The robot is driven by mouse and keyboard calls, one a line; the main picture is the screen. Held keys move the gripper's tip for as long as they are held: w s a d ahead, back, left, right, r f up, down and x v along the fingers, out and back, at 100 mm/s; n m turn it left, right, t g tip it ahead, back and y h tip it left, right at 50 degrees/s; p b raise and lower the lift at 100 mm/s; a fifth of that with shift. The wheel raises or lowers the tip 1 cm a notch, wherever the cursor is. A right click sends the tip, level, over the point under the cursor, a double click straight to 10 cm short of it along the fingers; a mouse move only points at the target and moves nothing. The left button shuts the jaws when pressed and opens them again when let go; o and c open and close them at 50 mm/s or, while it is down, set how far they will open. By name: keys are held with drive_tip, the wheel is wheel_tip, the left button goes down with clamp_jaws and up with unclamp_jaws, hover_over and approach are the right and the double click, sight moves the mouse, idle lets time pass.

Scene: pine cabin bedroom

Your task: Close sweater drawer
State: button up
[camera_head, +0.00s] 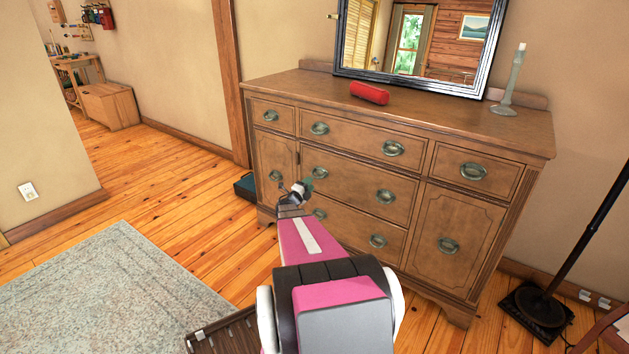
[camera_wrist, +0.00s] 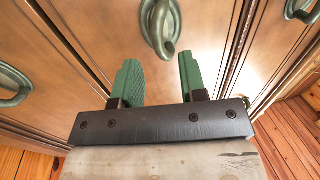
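The brown wooden dresser (camera_head: 376,142) stands against the wall, with several drawers and a panelled door on each side. All its drawer fronts look flush; no label shows which is the sweater drawer.
A lamp base (camera_head: 539,306) stands at right. Wooden floor and a rug (camera_head: 110,290) lie clear at left.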

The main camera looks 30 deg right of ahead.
drive_tip(key=shift+v, duration=2.05)
